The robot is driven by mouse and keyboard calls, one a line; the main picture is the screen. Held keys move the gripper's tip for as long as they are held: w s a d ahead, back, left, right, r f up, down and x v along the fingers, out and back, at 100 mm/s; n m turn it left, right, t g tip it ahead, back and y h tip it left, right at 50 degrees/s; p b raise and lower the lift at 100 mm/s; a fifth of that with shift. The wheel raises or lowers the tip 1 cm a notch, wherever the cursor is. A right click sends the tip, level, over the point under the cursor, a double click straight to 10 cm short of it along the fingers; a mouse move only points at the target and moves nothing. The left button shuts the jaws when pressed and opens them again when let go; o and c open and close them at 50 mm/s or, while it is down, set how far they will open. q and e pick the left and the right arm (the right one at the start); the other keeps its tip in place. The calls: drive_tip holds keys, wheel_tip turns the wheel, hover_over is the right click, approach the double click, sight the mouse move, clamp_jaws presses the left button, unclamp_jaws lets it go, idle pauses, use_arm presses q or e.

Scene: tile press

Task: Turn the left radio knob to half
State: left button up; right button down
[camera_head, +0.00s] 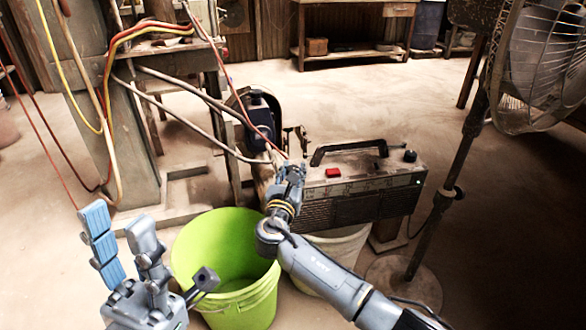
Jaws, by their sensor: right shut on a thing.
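The old radio (350,185) has a black carrying handle (348,150), a red button (333,173) and a dark right knob (410,156) on its top. My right gripper (291,172) is at the radio's left top end, shut on the left radio knob, which it hides. I cannot see the knob's angle. My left gripper (150,258) is open and empty at the lower left, with its fingers spread, away from the radio.
A green bucket (190,250) stands below my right forearm, and a pale bucket (345,250) is under the radio. A standing fan (545,65) is at the right. Cables (115,110) hang at the left. A wooden bench (350,55) is at the back; the floor before it is clear.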

drive_tip(key=shift+m+g+h, duration=0.3)
drive_tip(key=shift+m+h, duration=0.6)
drive_tip(key=shift+h, duration=0.8)
drive_tip(key=c, duration=1)
unclamp_jaws()
drive_tip(key=v, duration=1.2)
drive_tip(key=shift+r, duration=0.1)
